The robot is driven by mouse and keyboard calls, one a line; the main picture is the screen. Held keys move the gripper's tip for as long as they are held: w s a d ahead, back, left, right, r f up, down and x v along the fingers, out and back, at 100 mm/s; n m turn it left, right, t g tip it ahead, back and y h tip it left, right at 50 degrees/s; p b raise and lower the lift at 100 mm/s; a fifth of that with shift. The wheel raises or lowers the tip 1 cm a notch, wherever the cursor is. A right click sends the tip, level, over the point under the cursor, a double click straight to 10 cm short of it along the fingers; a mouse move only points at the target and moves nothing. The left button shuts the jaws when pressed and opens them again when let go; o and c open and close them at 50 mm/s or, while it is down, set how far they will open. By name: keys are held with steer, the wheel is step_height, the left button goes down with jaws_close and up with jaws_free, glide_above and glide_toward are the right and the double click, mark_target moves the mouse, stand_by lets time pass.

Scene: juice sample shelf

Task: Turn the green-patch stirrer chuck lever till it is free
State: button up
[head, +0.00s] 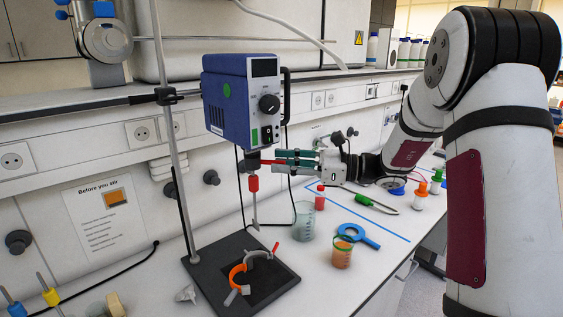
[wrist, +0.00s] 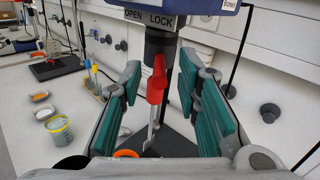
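The blue stirrer motor (head: 240,97) with a round green patch (head: 227,90) is clamped to an upright rod. Its dark chuck hangs below; it also shows in the wrist view (wrist: 160,42), under a label reading OPEN and LOCK (wrist: 150,17). A red lever (wrist: 156,82) sticks out from the chuck towards my wrist camera, roughly below the gap between the two words. My gripper (head: 279,158) is level with the chuck, to its right in the head view. Its teal fingers are open, one on each side of the lever, with visible gaps in the wrist view.
A black base plate (head: 222,289) stands below with an orange clamp ring (head: 236,276) on it. A clear beaker (head: 303,222), an orange-filled cup (head: 342,254), a blue ring tool (head: 359,236) and small bottles stand to the right. A black cable hangs near my gripper.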

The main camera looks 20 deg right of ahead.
steer(key=shift+w+a, duration=0.25)
steer(key=shift+a, duration=0.25)
jaws_close()
